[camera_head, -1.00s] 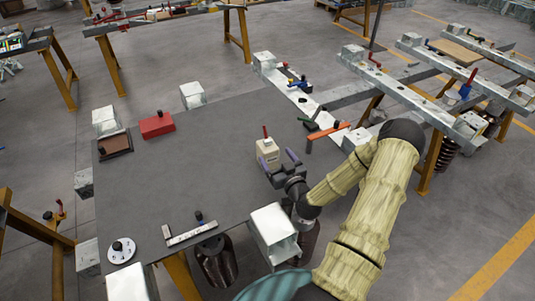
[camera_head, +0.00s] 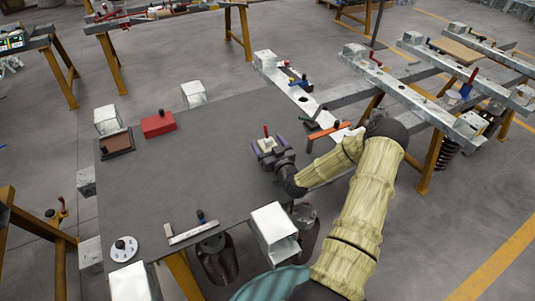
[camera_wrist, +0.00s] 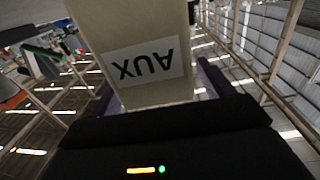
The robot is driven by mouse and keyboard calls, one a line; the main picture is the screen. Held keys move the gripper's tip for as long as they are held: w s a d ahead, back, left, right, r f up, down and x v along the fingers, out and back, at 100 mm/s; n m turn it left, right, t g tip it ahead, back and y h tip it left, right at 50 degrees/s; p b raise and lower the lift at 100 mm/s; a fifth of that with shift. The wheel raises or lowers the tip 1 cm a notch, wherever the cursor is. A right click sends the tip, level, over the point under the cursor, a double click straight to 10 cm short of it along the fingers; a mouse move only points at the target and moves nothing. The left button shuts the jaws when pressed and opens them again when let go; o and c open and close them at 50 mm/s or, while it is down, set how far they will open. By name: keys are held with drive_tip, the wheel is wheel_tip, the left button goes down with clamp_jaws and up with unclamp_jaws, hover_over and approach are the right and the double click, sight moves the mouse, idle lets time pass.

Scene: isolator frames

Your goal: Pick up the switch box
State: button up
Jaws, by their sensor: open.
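The switch box is a cream box (camera_head: 265,143) with a red lever on top, on the grey table near its right side. In the wrist view the box (camera_wrist: 140,35) fills the upper middle, with an upside-down "AUX" label facing the camera. My gripper (camera_head: 269,149) is open, with its purple fingers on either side of the box. In the wrist view the fingers show partly to the left and right of the box. I cannot tell whether either finger touches it. The box's lower part is hidden behind the gripper in the head view.
On the grey table (camera_head: 200,180) are a red box (camera_head: 158,124), a brown tray (camera_head: 117,143), a round dial (camera_head: 123,249) and a metal bar (camera_head: 192,233). A metal rail (camera_head: 305,101) with coloured levers lies beyond the box. The table's middle is clear.

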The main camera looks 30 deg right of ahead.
idle(0.5)
clamp_jaws()
